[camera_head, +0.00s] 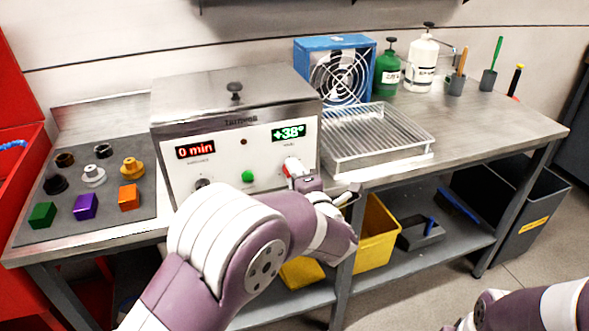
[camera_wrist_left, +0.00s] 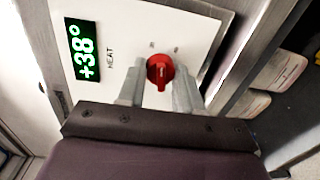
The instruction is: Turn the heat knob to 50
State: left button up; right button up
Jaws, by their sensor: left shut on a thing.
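The heat knob (camera_wrist_left: 160,70) is red and round and sits on the white front panel of the steel bath (camera_head: 235,110). My left gripper (camera_wrist_left: 158,88) is shut on the knob, one finger on each side of it. In the head view the left gripper (camera_head: 298,172) is at the panel's right side, and it partly hides the knob. The green heat display (camera_head: 288,132) reads +38°, and it also shows in the left wrist view (camera_wrist_left: 83,48). Part of my right arm shows at the bottom right; its gripper is not in view.
A red display (camera_head: 195,150) reads 0 min, above a dark knob (camera_head: 203,183) and a green button (camera_head: 248,176). A wire rack (camera_head: 378,130) stands right of the bath. A mat with coloured blocks and weights lies left. A yellow bin (camera_head: 378,235) is below.

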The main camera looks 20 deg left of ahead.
pick_arm(q)
jog(key=shift+f+m+y+p, duration=0.1)
jog(key=shift+m+y+p, duration=0.3)
jog(key=shift+m+p, duration=3.75)
jog(key=shift+f+m+y+p, duration=0.1)
jog(key=shift+m+y+p, duration=0.3)
jog(key=shift+m+p, duration=3.75)
jog(key=m+b, duration=0.3)
jog(key=o, duration=1)
jog(key=shift+o, duration=0.2)
jog(key=shift+d, duration=0.1)
jog(key=b+v, duration=0.1)
jog(key=v, duration=1.1)
jog(key=shift+s+d, duration=0.2)
jog(key=shift+s, duration=0.05)
